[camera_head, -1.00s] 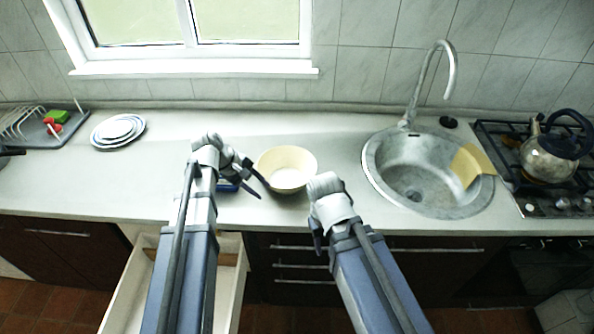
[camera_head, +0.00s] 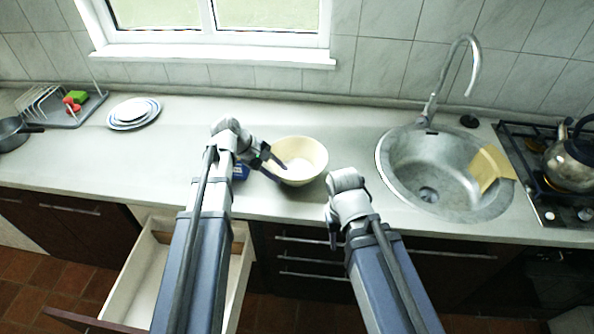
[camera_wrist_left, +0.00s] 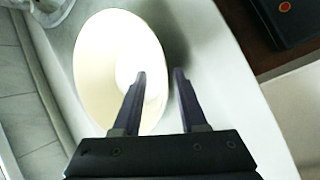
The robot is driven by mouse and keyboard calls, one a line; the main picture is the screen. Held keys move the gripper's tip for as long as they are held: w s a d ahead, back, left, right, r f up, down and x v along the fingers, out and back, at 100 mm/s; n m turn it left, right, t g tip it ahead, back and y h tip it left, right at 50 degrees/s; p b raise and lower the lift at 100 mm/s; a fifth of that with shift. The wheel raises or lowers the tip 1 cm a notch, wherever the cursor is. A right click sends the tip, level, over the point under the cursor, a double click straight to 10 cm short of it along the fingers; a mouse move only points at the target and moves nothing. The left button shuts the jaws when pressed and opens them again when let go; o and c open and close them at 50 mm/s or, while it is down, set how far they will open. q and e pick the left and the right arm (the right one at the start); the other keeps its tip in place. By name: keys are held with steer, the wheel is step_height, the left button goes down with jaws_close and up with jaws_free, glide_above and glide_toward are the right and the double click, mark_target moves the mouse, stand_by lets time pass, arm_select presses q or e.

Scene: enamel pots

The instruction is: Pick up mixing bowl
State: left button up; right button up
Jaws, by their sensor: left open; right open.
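The mixing bowl (camera_head: 305,158) is cream coloured and stands upright on the counter between my two arms in the head view. It also shows in the left wrist view (camera_wrist_left: 95,65), below the fingers. My left gripper (camera_head: 277,170) is open at the bowl's left side. In the left wrist view my left gripper (camera_wrist_left: 158,88) has one finger over the bowl's inside and the other outside its rim, with nothing held. I cannot tell whether a finger touches the rim. My right gripper (camera_head: 333,225) is at the counter's front edge, right of the bowl, its fingers mostly hidden.
A blue object (camera_head: 240,172) is partly hidden behind my left wrist. The sink (camera_head: 432,175) with a yellow board (camera_head: 490,168) lies to the right, then the stove with a kettle (camera_head: 572,160). Plates (camera_head: 133,113) stand at the left. A drawer (camera_head: 150,270) below is open.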

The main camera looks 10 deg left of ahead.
mark_target(293, 185)
arm_select(q)
steer(key=shift+s+b+x, duration=0.2)
steer(key=shift+b+x, duration=2.05)
steer(key=shift+x, duration=0.4)
steer(key=shift+c, duration=0.4)
jaws_close()
steer(key=shift+s, duration=0.1)
